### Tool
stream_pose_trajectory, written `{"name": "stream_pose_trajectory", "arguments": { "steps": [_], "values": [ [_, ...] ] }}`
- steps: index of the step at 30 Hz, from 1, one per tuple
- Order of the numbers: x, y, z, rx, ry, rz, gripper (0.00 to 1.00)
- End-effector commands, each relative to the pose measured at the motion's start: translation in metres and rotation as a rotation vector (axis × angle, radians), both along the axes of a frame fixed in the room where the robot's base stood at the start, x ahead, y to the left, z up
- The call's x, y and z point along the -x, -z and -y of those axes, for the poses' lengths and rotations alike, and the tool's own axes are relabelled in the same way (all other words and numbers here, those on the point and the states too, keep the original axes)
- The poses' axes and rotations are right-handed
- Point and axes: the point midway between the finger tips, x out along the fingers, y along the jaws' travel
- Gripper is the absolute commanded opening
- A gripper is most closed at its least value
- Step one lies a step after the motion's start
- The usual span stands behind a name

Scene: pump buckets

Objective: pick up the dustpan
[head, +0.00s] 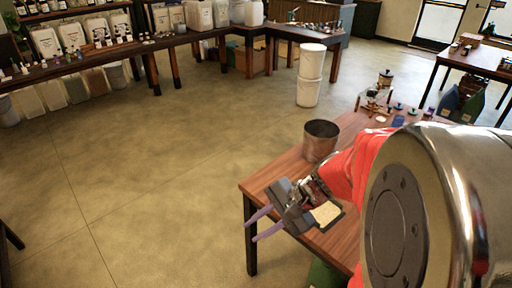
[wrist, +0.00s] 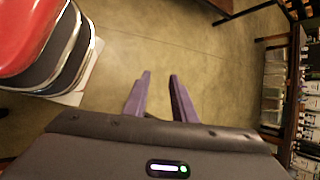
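My gripper (head: 255,227) is beyond the near left corner of the wooden table, over the floor. Its two purple fingers are apart with nothing between them, and the wrist view also shows the open gripper (wrist: 160,78) over bare floor. I cannot pick out a dustpan for certain in either view. A beige flat piece with a dark edge (head: 326,213) shows beside my wrist at the table edge; I cannot tell whether it is part of my arm. My arm hides much of the table.
The wooden table (head: 262,180) carries a metal bucket (head: 320,141) and small items farther back. White buckets (head: 310,75) stand stacked on the floor. Shelves of containers (head: 75,38) line the back left. Dark blue and green objects (head: 460,104) are by the right table.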

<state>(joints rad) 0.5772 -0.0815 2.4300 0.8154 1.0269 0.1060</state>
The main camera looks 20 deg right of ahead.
Motion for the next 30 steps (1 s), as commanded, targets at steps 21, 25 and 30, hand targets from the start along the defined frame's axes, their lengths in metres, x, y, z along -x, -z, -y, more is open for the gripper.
{"name": "stream_pose_trajectory", "arguments": {
  "steps": [21, 25, 30],
  "values": [
    [-0.040, 0.087, 0.170, -0.696, 0.961, -0.092, 0.24],
    [-0.034, 0.107, 0.207, -0.804, 1.126, -0.082, 0.24],
    [-0.025, 0.124, 0.237, -0.885, 1.258, -0.069, 0.24]
  ]
}}
